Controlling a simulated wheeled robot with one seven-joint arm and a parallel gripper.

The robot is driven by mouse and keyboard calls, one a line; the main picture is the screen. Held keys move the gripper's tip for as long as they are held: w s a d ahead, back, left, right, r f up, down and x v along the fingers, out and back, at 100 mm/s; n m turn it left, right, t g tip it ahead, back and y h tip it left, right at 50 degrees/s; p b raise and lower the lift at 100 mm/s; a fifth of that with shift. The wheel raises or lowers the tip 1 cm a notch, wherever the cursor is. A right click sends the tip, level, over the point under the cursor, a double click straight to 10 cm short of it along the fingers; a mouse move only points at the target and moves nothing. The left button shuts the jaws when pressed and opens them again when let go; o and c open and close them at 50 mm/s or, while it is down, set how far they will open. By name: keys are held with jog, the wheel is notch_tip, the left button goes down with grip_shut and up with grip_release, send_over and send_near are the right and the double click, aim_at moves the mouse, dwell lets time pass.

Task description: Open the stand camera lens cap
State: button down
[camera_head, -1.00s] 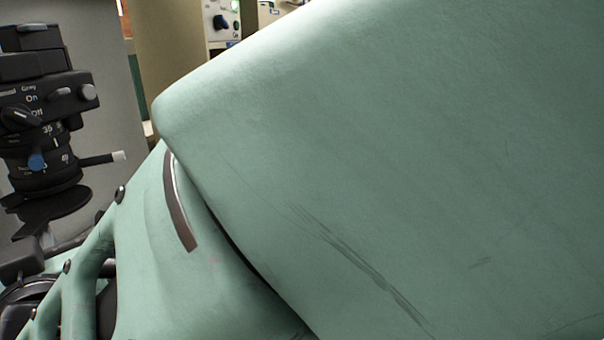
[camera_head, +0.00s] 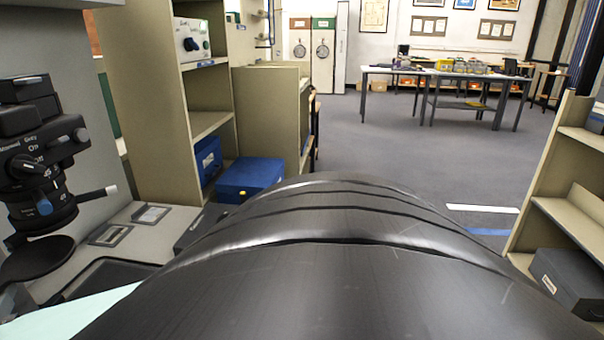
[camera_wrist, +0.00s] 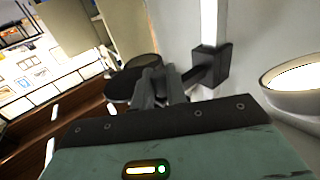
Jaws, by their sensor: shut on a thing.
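The stand camera (camera_head: 35,165) is a black unit at the left of the head view, with dials and a lens barrel facing down. Its lens cap (camera_head: 38,259) is a dark round disc that shows tilted just under the barrel. In the wrist view, a dark disc (camera_wrist: 122,88), apparently the cap, lies beside the fingers of my gripper (camera_wrist: 153,76). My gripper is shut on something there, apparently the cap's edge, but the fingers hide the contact. My gripper does not show clearly in the head view.
My dark arm link covers the lower middle of the head view. Beige shelving (camera_head: 160,100) with a blue box (camera_head: 250,178) stands behind the camera stand. Another shelf (camera_head: 575,215) is at right. Open floor (camera_head: 400,150) lies beyond. A black block (camera_wrist: 211,66) is close to my gripper.

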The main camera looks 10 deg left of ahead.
jog(key=shift+s+a, duration=0.1)
dwell(0.3)
jog(key=c, duration=1.5)
grip_release()
